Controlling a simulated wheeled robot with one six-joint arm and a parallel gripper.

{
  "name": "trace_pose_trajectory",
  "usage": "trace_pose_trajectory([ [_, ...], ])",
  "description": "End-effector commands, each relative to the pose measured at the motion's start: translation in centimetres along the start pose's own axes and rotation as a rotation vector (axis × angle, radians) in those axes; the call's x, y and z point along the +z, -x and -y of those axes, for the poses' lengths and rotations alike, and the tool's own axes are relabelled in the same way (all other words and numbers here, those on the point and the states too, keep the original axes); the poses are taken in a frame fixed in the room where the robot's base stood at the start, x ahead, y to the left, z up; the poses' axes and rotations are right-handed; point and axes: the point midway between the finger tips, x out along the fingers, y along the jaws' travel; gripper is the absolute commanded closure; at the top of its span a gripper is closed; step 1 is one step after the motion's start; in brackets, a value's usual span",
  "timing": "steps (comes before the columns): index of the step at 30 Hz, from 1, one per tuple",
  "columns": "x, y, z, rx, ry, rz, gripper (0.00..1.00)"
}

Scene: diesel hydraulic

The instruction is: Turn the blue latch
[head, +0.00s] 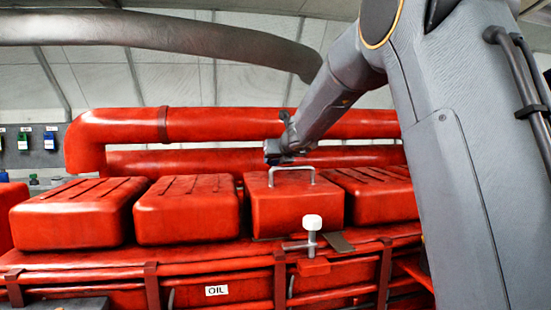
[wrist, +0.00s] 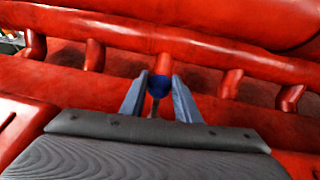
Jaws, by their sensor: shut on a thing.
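The blue latch (wrist: 159,86) shows in the wrist view as a round blue knob in front of a red pipe stub. A short grey stem seems to show below it. My gripper (wrist: 160,78) has one grey-blue finger on each side of the knob and is shut on it. In the head view my gripper (head: 272,155) is at the far side of the red engine covers, by the red pipes. The latch cannot be made out there, and its turned angle cannot be told.
Red block covers (head: 187,210) line the engine, one with a metal handle (head: 292,170). A white-topped valve (head: 312,222) stands in front. Thick red pipes (head: 220,124) run behind, and a grey duct (head: 160,32) hangs above. Small coloured items (head: 22,140) hang at far left.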

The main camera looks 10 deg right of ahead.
Motion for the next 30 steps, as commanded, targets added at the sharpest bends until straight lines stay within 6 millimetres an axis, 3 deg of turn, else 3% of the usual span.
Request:
trace_pose_trajectory([
  [18, 0.33, -0.06, 0.9, 0.392, 0.163, 0.002, 0.93],
  [30, 0.38, -0.2, 0.94, 0.534, 0.222, 0.003, 0.93],
])
